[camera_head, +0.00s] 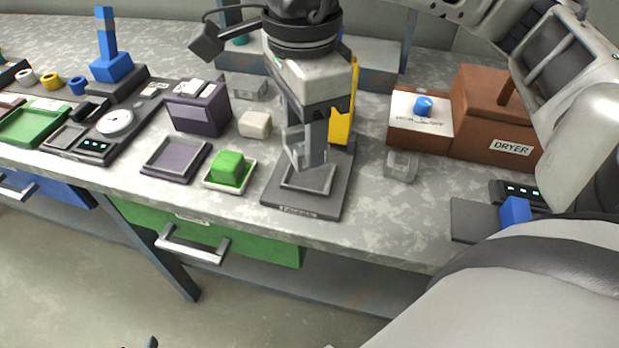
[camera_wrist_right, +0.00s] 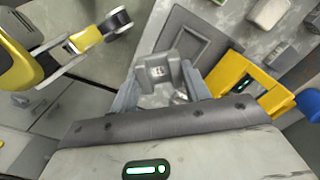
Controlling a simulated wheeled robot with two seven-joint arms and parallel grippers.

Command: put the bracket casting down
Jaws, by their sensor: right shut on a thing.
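The bracket casting (camera_head: 309,153) is a small light-grey angled part. My right gripper (camera_head: 306,138) points down and is shut on it, and the fingers hide part of it. In the head view the casting appears over a dark grey square-rimmed fixture plate (camera_head: 262,198), tilted slightly. I cannot tell whether its lower end touches the plate. In the right wrist view the casting (camera_wrist_right: 163,76) sits between the fingers, its walls and inner corner showing, with the plate (camera_wrist_right: 180,35) beyond it. My left gripper is not in view.
A yellow panel (camera_head: 343,118) stands close behind the gripper. Left are a green block (camera_head: 230,166) on a small tray and an empty purple-grey tray (camera_head: 175,157). Right are a loose grey part (camera_head: 401,166) and a brown dryer (camera_head: 485,115).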

